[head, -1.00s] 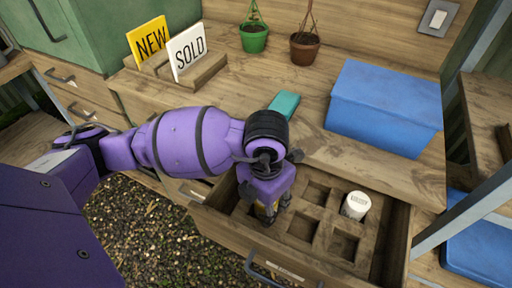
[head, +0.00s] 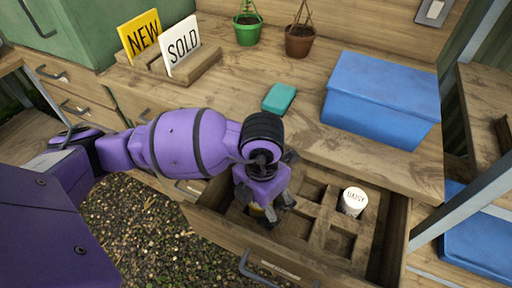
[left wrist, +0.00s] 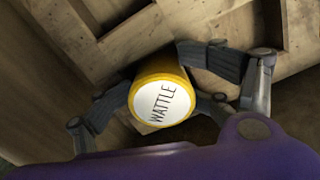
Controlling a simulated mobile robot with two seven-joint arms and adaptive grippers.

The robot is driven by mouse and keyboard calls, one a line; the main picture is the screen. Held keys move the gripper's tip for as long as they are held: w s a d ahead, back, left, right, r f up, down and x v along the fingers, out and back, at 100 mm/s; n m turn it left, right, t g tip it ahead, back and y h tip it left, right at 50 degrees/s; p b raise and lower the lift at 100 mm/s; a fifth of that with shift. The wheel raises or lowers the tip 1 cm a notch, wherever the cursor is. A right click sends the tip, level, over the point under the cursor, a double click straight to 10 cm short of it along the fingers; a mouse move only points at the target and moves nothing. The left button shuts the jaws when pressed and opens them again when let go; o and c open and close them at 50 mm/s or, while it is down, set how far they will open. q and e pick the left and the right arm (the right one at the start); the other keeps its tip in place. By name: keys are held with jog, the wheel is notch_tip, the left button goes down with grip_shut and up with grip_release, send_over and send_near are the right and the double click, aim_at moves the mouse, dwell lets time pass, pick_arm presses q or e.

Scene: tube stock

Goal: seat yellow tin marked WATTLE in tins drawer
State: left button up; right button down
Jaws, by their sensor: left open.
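The yellow tin (left wrist: 162,92) has a white top reading WATTLE, seen from above in the left wrist view. In the head view a small yellow part of it (head: 256,211) shows below my left gripper (head: 265,207). The gripper is open, with a finger on each side of the tin, over the left part of the open tins drawer (head: 228,234). The tin is in the drawer's left area, beside wooden dividers; its base is hidden, so I cannot tell how deep it sits. My right gripper is not in view.
A white tin marked DAISY (head: 354,201) stands in a right compartment of the drawer. Several other compartments look empty.

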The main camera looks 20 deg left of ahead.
pick_arm(q)
jog(key=shift+w+a+r, duration=0.1)
jog(key=shift+a, duration=0.05)
jog(key=shift+r, duration=0.2)
notch_tip(320, 180, up, 12)
jog(key=shift+f, duration=0.15)
dwell(0.7)
